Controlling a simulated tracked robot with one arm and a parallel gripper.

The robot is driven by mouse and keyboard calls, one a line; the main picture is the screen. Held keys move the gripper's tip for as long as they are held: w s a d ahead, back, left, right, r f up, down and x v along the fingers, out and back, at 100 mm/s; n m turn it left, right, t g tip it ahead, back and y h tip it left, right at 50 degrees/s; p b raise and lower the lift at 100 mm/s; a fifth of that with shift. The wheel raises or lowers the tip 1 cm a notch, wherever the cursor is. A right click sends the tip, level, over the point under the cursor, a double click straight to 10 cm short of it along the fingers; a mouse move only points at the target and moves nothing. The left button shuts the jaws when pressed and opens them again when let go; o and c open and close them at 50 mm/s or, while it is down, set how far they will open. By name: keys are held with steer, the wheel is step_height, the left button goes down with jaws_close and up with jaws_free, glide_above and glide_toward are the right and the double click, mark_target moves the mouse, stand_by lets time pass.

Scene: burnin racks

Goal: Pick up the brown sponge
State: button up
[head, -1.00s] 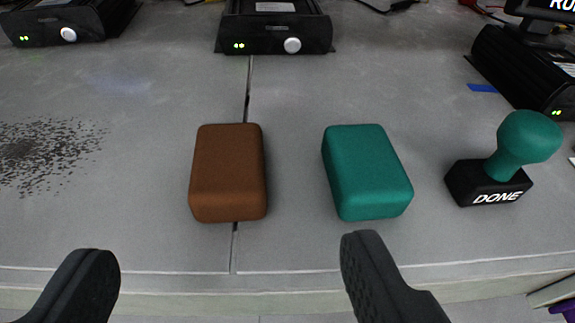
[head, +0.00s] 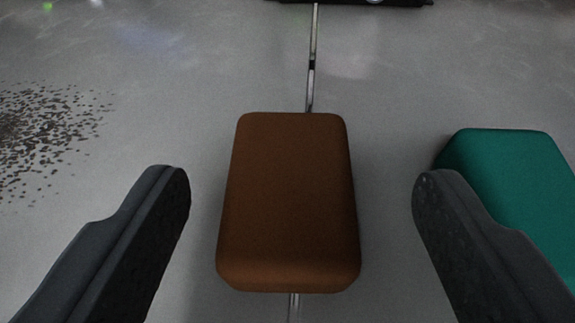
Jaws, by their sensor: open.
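The brown sponge (head: 288,200) is a rounded block lying on the grey surface in the middle of the head view, over a seam. My gripper (head: 302,190) is open, with one dark finger on each side of the sponge. There is a visible gap between each finger and the sponge, and neither finger appears to touch it. The gap on the right looks wider than the one on the left.
A green sponge (head: 525,185) lies to the right, partly covered by my right finger. A patch of dark specks (head: 40,130) marks the grey surface (head: 200,70) at left. A black device (head: 350,2) shows at the top edge. The surface beyond the brown sponge is clear.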

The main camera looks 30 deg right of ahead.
mark_target(291, 189)
steer(key=shift+x, duration=1.9)
steer(key=shift+a+f, duration=0.1)
steer(key=c, duration=1)
steer(key=shift+c, duration=0.2)
